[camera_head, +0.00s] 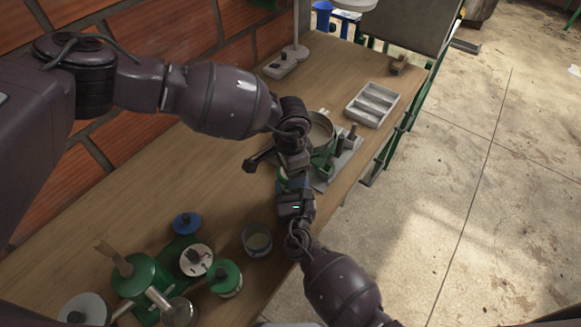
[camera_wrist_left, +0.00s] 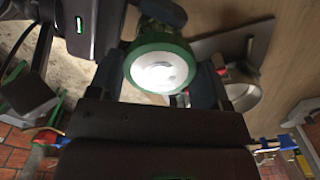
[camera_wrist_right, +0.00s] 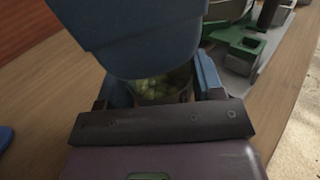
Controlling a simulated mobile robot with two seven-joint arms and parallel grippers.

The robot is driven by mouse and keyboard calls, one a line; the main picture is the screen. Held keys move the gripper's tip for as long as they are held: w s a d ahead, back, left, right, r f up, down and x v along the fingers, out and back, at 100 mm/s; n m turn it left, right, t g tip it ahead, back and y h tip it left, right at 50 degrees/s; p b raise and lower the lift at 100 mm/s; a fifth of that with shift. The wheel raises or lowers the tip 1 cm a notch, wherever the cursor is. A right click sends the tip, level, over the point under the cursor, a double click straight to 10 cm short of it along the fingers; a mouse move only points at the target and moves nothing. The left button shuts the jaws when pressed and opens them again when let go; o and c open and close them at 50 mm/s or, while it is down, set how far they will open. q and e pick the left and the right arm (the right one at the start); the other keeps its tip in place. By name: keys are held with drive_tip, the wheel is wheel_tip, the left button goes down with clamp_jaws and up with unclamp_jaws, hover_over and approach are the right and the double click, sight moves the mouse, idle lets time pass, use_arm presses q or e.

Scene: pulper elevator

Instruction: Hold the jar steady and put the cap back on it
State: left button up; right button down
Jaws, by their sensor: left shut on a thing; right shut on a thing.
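My left gripper (camera_head: 292,165) and right gripper (camera_head: 294,205) meet close together over the bench's right edge. In the left wrist view, the left gripper (camera_wrist_left: 160,80) is shut on the round cap (camera_wrist_left: 160,68), which has a green rim and a pale face. Part of the glassy jar (camera_wrist_left: 162,12) shows just beyond the cap; whether they touch is unclear. In the right wrist view, the right gripper (camera_wrist_right: 155,88) is shut on the jar (camera_wrist_right: 160,90), whose contents look greenish. A large blue-grey gripper part covers the jar's top there. The head view mostly hides jar and cap.
A green device with a metal bowl (camera_head: 320,130) stands just behind the grippers. A compartment tray (camera_head: 372,104) lies farther back. An open glass container (camera_head: 257,242), a green-lidded jar (camera_head: 225,278) and a blue lid (camera_head: 187,223) are at the front left. A brick wall borders the bench.

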use_arm(q)
drive_tip(key=o, duration=0.9)
drive_tip(key=shift+r, duration=2.25)
drive_tip(key=shift+c, duration=0.5)
